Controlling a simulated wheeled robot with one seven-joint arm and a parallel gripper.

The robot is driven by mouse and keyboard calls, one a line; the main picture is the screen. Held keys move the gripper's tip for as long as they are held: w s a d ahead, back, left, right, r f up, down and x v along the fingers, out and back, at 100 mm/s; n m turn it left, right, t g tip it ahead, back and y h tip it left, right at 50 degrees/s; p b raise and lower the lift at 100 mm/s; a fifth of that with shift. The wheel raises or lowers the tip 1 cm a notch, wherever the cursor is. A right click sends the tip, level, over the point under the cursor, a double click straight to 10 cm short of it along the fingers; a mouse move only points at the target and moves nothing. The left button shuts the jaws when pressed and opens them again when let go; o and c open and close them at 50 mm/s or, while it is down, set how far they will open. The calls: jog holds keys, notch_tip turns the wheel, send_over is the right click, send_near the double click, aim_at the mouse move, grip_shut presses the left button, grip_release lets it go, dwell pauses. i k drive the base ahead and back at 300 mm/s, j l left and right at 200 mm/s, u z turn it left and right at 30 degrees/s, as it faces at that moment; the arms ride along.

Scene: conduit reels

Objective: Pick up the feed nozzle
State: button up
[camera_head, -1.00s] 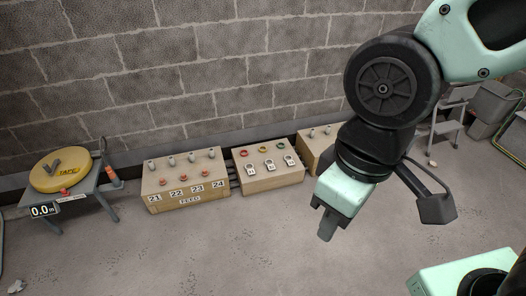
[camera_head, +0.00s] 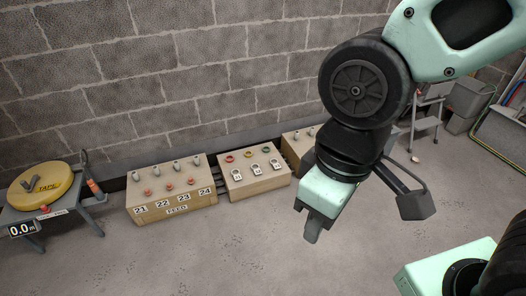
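No part is labelled as the feed nozzle, so I cannot tell for sure which thing it is. A slim dark tool with an orange grip (camera_head: 95,188) stands at the right edge of the small table with the yellow tape reel (camera_head: 40,187). A tan box marked FEED (camera_head: 150,217) carries several grey pegs and red fittings over the numbers 21 to 24. My gripper (camera_head: 311,236) points down over the floor, right of and nearer than the boxes, apart from all of them. Its fingers are small and seen edge-on, so their opening is unclear.
The grey table (camera_head: 82,212) with a 0.0 m display (camera_head: 22,229) stands at left. A second tan box (camera_head: 260,187) holds coloured rings and white tags; a third box (camera_head: 297,147) is partly behind my arm. A step stool (camera_head: 425,122) stands at right.

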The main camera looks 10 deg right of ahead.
aim_at(94, 188)
jog(key=i+j+u, duration=0.3)
jog(key=i+j, duration=0.3)
jog(key=j, duration=0.2)
jog(key=i+j+u, duration=0.3)
jog(key=i+j, duration=0.35)
jog(key=i+j+u, duration=0.3)
jog(key=i+j, duration=0.2)
jog(key=i, duration=0.25)
